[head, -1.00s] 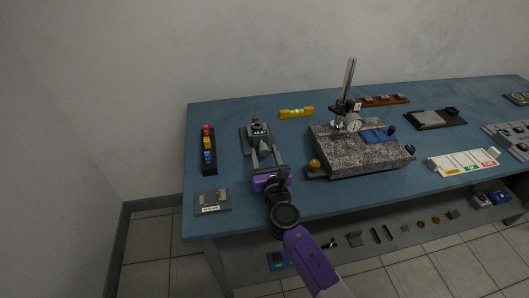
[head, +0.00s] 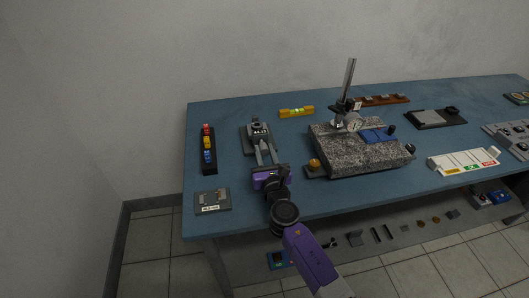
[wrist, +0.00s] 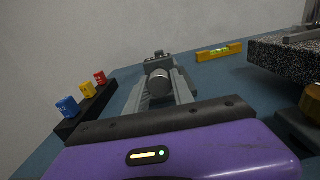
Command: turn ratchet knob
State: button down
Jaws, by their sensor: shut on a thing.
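The ratchet knob (wrist: 159,83) is a grey round cylinder on the front of a small dark grey device (head: 257,130) at the left part of the blue table. In the wrist view the device's body (wrist: 158,60) shows behind the knob. My gripper (head: 264,145) reaches the device from the table's front side. In the wrist view its two grey fingers (wrist: 161,88) stand on either side of the knob, shut on it. The fingers hide the knob's sides, and in the head view the knob is mostly hidden.
A black rack with red, yellow and blue blocks (head: 207,143) stands left of the device. A granite plate (head: 340,158) with a dial gauge stand (head: 349,85) is close on the right. A yellow level (head: 296,112) lies behind. A grey labelled plate (head: 212,201) lies front left.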

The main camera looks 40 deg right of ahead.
jog(key=m+b, duration=0.2)
jog(key=m, duration=0.3)
jog(key=shift+f, duration=0.1)
jog(key=m+b, duration=0.2)
jog(key=m, duration=0.3)
jog(key=shift+m+b, duration=0.35)
jog(key=shift+m, duration=0.05)
jog(key=m+b, duration=0.3)
jog(key=m, duration=0.2)
jog(key=m+b, duration=0.2)
jog(key=m, duration=0.3)
jog(key=shift+b, duration=0.4)
jog(key=shift+m, duration=0.5)
jog(key=c, duration=1.1)
grip_release()
jog(key=shift+s, duration=0.1)
